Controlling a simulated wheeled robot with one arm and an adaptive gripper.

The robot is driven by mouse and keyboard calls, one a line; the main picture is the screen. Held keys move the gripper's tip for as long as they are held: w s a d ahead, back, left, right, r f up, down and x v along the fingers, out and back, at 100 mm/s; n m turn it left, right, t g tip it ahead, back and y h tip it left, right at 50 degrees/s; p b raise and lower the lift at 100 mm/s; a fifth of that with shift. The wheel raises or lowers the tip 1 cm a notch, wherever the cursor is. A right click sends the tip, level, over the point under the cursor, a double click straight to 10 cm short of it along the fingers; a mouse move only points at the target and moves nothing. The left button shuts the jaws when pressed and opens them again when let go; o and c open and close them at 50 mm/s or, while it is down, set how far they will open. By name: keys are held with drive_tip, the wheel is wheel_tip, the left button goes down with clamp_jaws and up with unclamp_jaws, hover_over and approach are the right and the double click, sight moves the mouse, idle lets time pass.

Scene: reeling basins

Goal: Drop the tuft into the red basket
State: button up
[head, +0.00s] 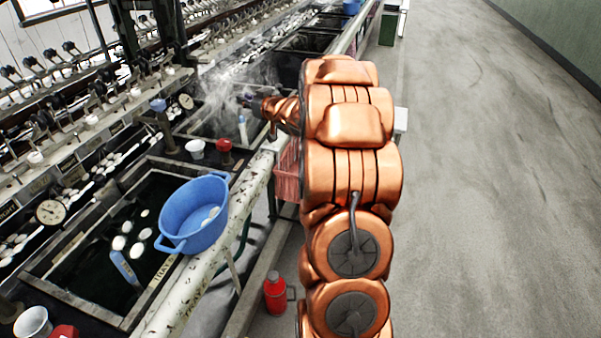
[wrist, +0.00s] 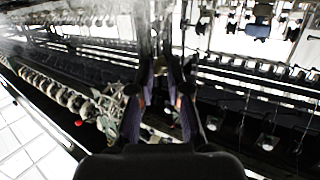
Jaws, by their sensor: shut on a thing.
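The red basket (head: 287,170) hangs at the outer side of the pale rail in the head view, partly hidden by my copper arm. My gripper (head: 249,102) is over the steaming basin, left of and beyond the basket. In the wrist view its dark fingers (wrist: 160,88) are close together, shut on the tuft. The tuft is too thin or blurred against the busy background to make out clearly.
A blue basin (head: 195,214) with white cocoons stands on the near bench edge. A white cup (head: 195,148) and a red-topped pot (head: 225,154) stand near the gripper. A red flask (head: 276,292) is on the floor. The aisle at right is clear.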

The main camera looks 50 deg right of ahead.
drive_tip(key=s+d+f+m+h+b, duration=0.1)
drive_tip(key=s+d+f+h, duration=0.15)
drive_tip(key=s+d, duration=1.05)
wheel_tip(320, 180, down, 7)
drive_tip(key=d+b, duration=0.1)
drive_tip(key=b, duration=0.5)
drive_tip(key=shift+w+d+y, duration=0.2)
drive_tip(key=shift+w+y, duration=0.15)
drive_tip(key=shift+w, duration=0.1)
drive_tip(key=shift+r, duration=0.15)
drive_tip(key=o, duration=0.7)
drive_tip(key=s+a+r, duration=0.1)
drive_tip(key=s, duration=1)
drive_tip(key=shift+s+a+r, duration=0.4)
